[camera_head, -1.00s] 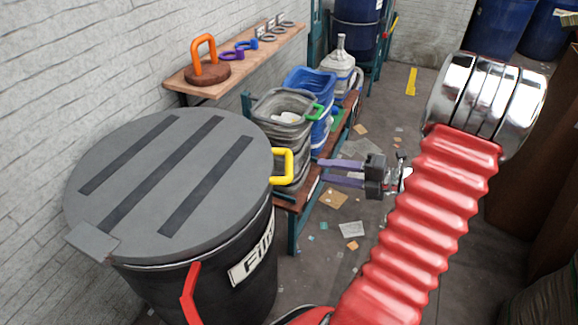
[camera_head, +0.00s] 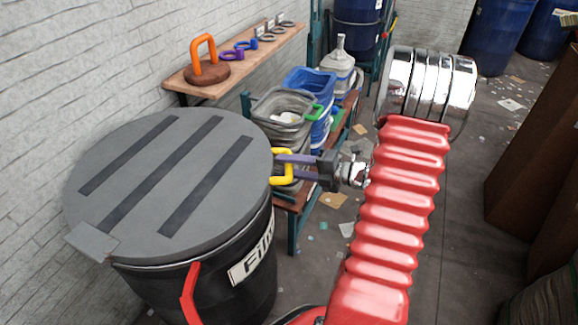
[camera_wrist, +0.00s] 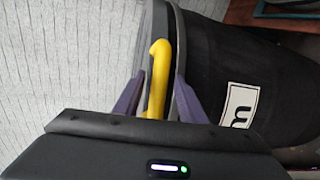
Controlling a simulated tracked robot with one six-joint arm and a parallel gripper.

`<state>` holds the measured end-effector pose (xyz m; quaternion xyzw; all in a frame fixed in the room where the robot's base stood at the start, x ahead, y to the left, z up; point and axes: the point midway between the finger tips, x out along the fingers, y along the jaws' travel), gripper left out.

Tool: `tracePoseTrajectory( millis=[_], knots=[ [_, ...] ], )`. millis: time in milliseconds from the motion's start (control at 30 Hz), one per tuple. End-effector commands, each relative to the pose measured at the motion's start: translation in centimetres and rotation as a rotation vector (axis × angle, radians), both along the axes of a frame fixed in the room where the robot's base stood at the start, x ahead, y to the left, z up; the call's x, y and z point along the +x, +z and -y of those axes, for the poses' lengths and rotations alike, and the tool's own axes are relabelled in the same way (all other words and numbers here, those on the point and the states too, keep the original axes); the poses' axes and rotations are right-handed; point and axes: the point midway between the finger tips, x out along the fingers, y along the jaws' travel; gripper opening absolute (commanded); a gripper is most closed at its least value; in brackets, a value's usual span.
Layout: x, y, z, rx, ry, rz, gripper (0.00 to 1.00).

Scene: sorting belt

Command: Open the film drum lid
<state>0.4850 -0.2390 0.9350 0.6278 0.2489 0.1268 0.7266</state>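The film drum (camera_head: 225,290) is black with a white label (camera_head: 252,258) and stands at the left in the head view. Its round grey lid (camera_head: 150,200) lies flat on top, with dark strips across it. A yellow handle (camera_head: 283,166) sticks out from the lid's right edge. My gripper (camera_head: 285,165) is at this handle, with its purple fingers pointing left. In the wrist view the yellow handle (camera_wrist: 158,80) stands between the two spread fingers (camera_wrist: 157,95), with a gap visible on at least the left side. The gripper looks open around the handle.
A red handle (camera_head: 190,295) is on the drum's front. A grey bin (camera_head: 283,103) and a blue bin (camera_head: 310,80) stand on a rack behind. Litter lies on the floor to the right.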

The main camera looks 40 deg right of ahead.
Motion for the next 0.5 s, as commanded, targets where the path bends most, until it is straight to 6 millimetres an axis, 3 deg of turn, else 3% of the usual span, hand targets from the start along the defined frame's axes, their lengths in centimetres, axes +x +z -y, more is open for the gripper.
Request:
tracePoseTrajectory(
  millis=[300, 500],
  knots=[
    [0.19, -0.06, -0.12, 0.0, 0.0, 0.0, 0.37],
    [0.19, -0.05, -0.12, 0.0, 0.001, 0.0, 0.23]
  ],
)
